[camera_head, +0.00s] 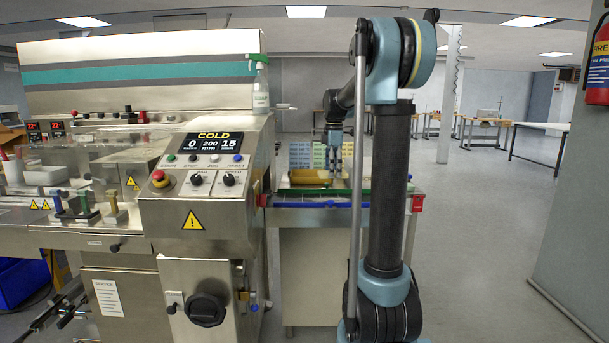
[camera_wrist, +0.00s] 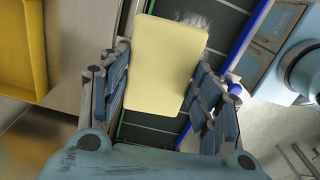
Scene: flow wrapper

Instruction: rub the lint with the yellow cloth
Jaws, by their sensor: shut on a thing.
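The yellow cloth (camera_wrist: 165,65) is a pale yellow rounded rectangle between the two blue-grey fingers of my gripper (camera_wrist: 163,72) in the wrist view. My gripper is shut on it. The lint (camera_wrist: 197,20) is a whitish, fuzzy patch on the dark belt (camera_wrist: 228,28), just past the cloth's far right corner. The cloth hides part of the belt and perhaps some of the lint. I cannot tell whether the cloth touches the belt.
A green rail (camera_head: 310,191) and a blue rail (camera_head: 305,205) edge the belt. The steel wrapper (camera_head: 210,240), with its display reading COLD, stands to the left. A yellow bin (camera_wrist: 22,50) lies left of the belt in the wrist view. Open floor (camera_head: 480,220) lies to the right.

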